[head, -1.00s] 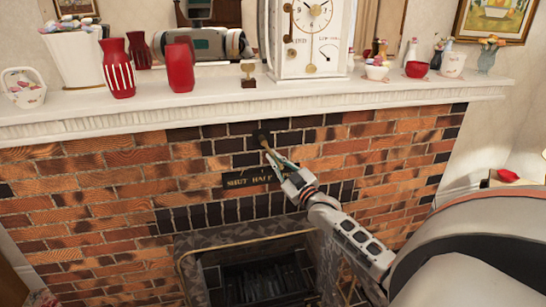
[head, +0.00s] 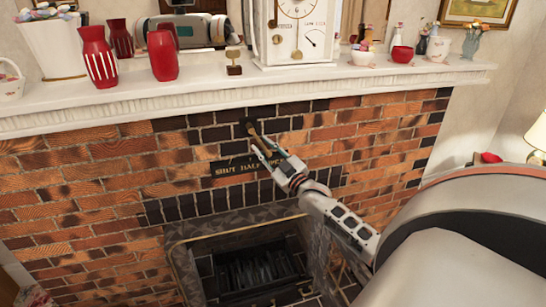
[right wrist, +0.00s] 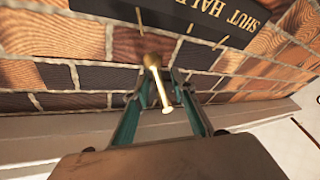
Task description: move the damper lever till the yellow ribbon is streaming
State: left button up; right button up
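The brass damper lever (right wrist: 164,96) comes out of the black bricks above the firebox, ending in a round knob. In the head view the lever (head: 256,133) slants down to the right from its pivot. My right gripper (head: 269,155) is at the lever. In the right wrist view the lever stands between the teal fingers of my right gripper (right wrist: 162,76), with a gap visible beside it. A dark plate (head: 230,169) below the pivot reads SHUT, HALF and a partly covered word. I cannot make out a yellow ribbon. My left gripper is not in view.
The white mantel shelf (head: 200,108) runs above the lever, bearing red vases (head: 163,56), a white clock (head: 297,40) and bowls. The firebox (head: 252,268) opens below. My right arm covers part of the brickwork on the right.

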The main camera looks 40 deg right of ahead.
jog(key=d+v, duration=0.1)
jog(key=v, duration=1)
jog(key=shift+s+a, duration=0.2)
jog(key=shift+a, duration=0.3)
jog(key=s+a+f+g+y, duration=0.2)
jog(key=s+a+f+g, duration=0.1)
jog(key=a+f, duration=0.8)
jog(key=s+a+f+g+y, duration=0.1)
jog(key=s+a+f+g, duration=0.2)
jog(key=s+a+f, duration=0.5)
jog(key=s+a+f+g+y, duration=0.1)
jog(key=s+a+f+g, duration=0.3)
jog(key=s+a+f, duration=0.4)
jog(key=a+f, duration=0.2)
jog(key=a, duration=0.4)
jog(key=shift+s+a+m+y, duration=0.3)
jog(key=shift+s+a+m, duration=0.1)
